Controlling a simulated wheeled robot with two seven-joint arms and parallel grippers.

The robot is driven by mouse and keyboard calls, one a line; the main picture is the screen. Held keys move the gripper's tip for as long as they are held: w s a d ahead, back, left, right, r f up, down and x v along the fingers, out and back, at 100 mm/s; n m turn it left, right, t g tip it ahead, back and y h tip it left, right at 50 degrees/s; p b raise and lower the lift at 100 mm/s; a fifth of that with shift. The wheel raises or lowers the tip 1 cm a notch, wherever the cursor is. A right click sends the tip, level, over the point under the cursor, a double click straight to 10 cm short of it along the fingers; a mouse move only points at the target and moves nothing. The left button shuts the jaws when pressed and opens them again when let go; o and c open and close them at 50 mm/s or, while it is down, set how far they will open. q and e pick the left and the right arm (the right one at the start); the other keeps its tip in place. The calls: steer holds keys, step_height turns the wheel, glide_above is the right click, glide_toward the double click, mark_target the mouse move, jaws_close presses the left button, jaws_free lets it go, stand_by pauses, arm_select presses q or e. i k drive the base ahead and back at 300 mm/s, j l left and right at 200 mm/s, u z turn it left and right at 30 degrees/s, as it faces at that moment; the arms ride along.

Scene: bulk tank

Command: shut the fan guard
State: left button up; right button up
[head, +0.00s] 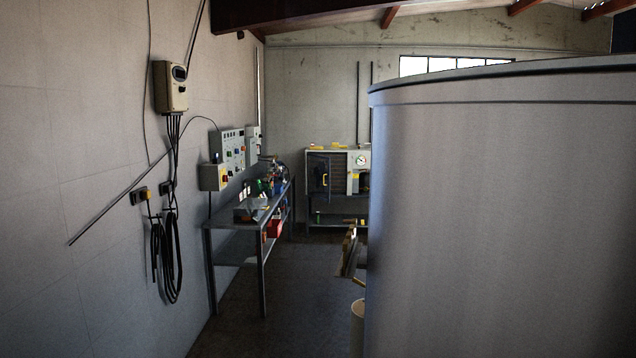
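At the far wall stands a grey cabinet unit (343,152) with a round gauge on its right part. On its front left is a dark panel (318,174) with a yellow handle (325,180); this looks like the fan guard. It seems to stand at an angle to the front, with a slatted brown area beside it, but it is too small to be sure how far open it is. The tank hides the unit's right end. Neither of my grippers is in view.
A large grey cylindrical tank (500,220) fills the right side. A metal workbench (240,222) with tools stands along the left wall, below control boxes (228,150). Dark floor (290,285) lies open between them. A pale bucket-like thing (357,325) and a brown stand (349,252) sit beside the tank.

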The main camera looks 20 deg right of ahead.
mark_target(320, 174)
steer(key=i+j, duration=0.65)
steer(key=i, duration=0.2)
steer(key=i+j+z, duration=0.1)
steer(key=i, duration=0.3)
steer(key=i+j+z, duration=0.1)
steer(key=i+j, duration=0.25)
steer(key=i+j+z, duration=0.1)
steer(key=i+z, duration=0.35)
steer(key=i, duration=1.05)
steer(key=i+z, duration=0.1)
steer(key=i, duration=1.35)
steer(key=i+z, duration=0.2)
steer(key=i, duration=0.3)
steer(key=i+z, duration=0.2)
steer(key=i, duration=0.3)
steer(key=i+j+z, duration=0.2)
steer(key=i, duration=0.25)
steer(key=i+l, duration=0.1)
steer(key=i, duration=1.45)
steer(key=i+u, duration=0.7)
steer(key=i+l+u, duration=0.15)
steer(key=i+u, duration=0.4)
steer(key=i, duration=0.35)
